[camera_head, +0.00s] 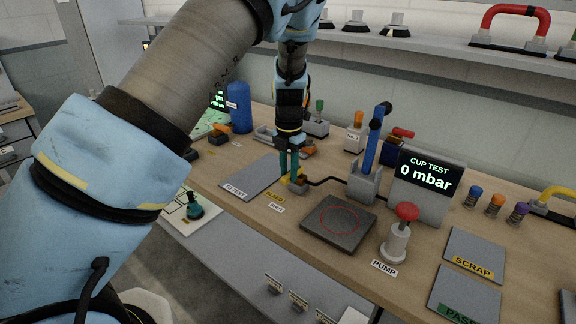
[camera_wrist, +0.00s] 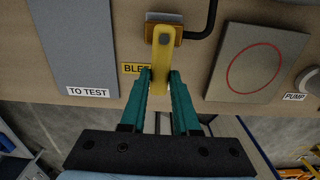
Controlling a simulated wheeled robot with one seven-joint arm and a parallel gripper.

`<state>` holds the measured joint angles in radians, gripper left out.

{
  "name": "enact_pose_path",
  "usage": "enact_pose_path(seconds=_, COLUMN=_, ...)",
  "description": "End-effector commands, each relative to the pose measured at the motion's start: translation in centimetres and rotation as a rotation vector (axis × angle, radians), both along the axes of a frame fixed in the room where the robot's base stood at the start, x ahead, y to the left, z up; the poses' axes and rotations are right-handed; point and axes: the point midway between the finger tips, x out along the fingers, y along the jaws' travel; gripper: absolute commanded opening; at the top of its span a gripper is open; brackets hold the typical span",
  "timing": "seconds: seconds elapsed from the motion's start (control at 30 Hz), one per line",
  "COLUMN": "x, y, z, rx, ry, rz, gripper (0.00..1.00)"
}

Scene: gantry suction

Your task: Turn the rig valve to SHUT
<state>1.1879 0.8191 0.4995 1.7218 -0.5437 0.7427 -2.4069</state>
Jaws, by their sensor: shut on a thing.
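The rig valve (camera_wrist: 164,36) has a brass body and a flat yellow lever that points toward the bench's front edge in the wrist view. The valve also shows in the head view (camera_head: 297,186), partly behind my fingers. My gripper (camera_wrist: 160,76) is shut on the lever's outer end, one teal finger on each side. In the head view my gripper (camera_head: 288,176) points down at the valve. The yellow BLEED label (camera_wrist: 134,69) lies just left of the lever. The white SHUT label (camera_head: 277,209) shows in the head view; I cannot see it in the wrist view.
A dark hose runs from the valve. The grey TO TEST pad (camera_wrist: 78,45) is left, and the test plate with a red ring (camera_wrist: 228,82) is right. A red-topped pump (camera_head: 398,235) and the CUP TEST display (camera_head: 428,185), reading 0 mbar, stand further right.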

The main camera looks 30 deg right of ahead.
Motion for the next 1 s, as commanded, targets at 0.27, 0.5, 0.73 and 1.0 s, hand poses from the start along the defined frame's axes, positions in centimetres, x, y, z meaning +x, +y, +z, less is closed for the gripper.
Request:
enact_pose_path(seconds=0.27, x=-0.04, y=-0.02, z=0.04, rx=0.0, ry=0.0, rz=0.034, gripper=0.0)
enact_pose_path(seconds=0.5, x=-0.06, y=-0.05, z=0.01, rx=-0.001, ry=0.0, rz=0.035, gripper=0.0)
enact_pose_path(seconds=0.73, x=-0.06, y=-0.05, z=0.01, rx=-0.001, ry=0.0, rz=0.034, gripper=0.47)
enact_pose_path(seconds=1.0, x=-0.06, y=-0.05, z=0.0, rx=0.0, ry=0.0, rz=0.032, gripper=0.6)
